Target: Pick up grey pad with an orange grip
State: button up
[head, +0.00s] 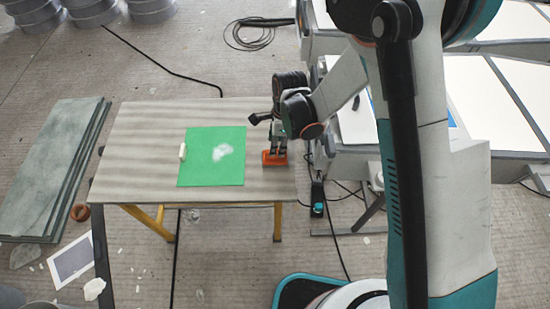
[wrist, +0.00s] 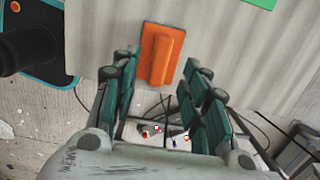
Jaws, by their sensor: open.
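The pad with an orange grip (head: 274,159) lies near the right edge of the table in the head view; no grey part of it can be made out. In the wrist view the orange pad (wrist: 161,54) has a raised orange bar along its middle and lies just beyond my fingertips. My gripper (head: 279,146) is over the pad and hides part of it in the head view. In the wrist view my gripper (wrist: 164,78) is open, with its two green finger pairs apart and nothing between them. I cannot tell whether the fingers touch the pad.
The table (head: 140,145) bears a green sheet (head: 200,168) with a white patch (head: 222,152) and a small pale block (head: 183,152) at its left edge. Grey slabs (head: 45,170) lie at left. Cables and a power strip (head: 318,197) are on the floor right of the table.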

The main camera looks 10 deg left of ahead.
jog(key=shift+a+f+b, duration=0.15)
jog(key=shift+f+b, duration=0.25)
jog(key=shift+f, duration=0.9)
jog(key=shift+a+f+b, duration=0.15)
jog(key=shift+f+b, duration=0.25)
jog(key=shift+f, duration=0.9)
jog(key=shift+s, duration=0.1)
grip_shut()
